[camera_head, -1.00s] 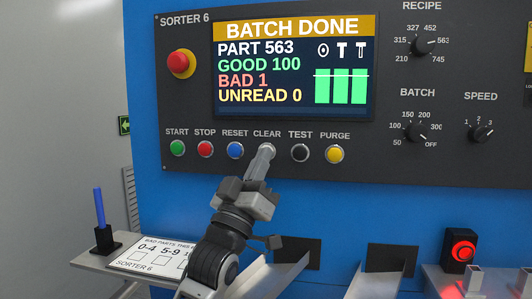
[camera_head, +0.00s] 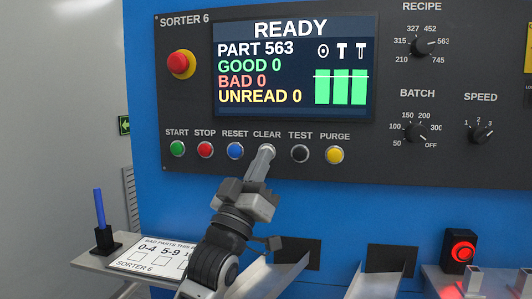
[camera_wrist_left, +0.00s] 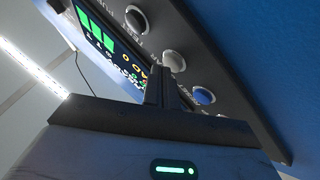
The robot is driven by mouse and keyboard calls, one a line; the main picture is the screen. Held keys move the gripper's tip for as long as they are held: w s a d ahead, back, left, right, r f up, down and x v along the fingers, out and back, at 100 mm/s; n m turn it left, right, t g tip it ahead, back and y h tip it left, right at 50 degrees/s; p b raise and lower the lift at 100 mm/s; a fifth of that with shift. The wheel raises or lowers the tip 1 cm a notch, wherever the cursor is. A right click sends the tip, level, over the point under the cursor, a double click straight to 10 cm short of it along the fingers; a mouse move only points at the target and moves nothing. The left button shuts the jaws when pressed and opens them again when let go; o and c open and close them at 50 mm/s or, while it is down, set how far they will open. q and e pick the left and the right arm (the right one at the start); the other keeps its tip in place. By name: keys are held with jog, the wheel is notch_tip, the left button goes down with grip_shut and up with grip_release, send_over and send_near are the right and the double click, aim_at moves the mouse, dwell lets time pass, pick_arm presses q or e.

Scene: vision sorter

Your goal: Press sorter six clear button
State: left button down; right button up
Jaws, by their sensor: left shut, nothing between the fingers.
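The CLEAR button (camera_head: 267,150) is a light grey round button in the row under the screen of the SORTER 6 panel. My left gripper (camera_head: 265,153) is shut and empty, with its fingertips at the CLEAR button and covering part of it. In the left wrist view the button (camera_wrist_left: 174,61) shows just beyond the tips of the shut fingers (camera_wrist_left: 158,72); whether they touch is hard to tell. The screen (camera_head: 292,70) reads READY, PART 563, GOOD 0, BAD 0, UNREAD 0. My right gripper is not in view.
The blue RESET button (camera_head: 235,150) and black TEST button (camera_head: 300,153) flank CLEAR closely. A red emergency stop (camera_head: 180,63) sits at the upper left. A shelf with a card (camera_head: 150,256) and blue pen (camera_head: 99,207) stands at lower left. A red lit button (camera_head: 463,250) is at lower right.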

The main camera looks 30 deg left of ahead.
pick_arm(q)
jog(key=shift+s+d, duration=0.15)
jog(key=shift+s, duration=0.35)
jog(key=s, duration=0.2)
jog(key=s+d+p, duration=0.1)
jog(key=s, duration=0.2)
jog(key=shift+d, duration=0.1)
dwell(0.9)
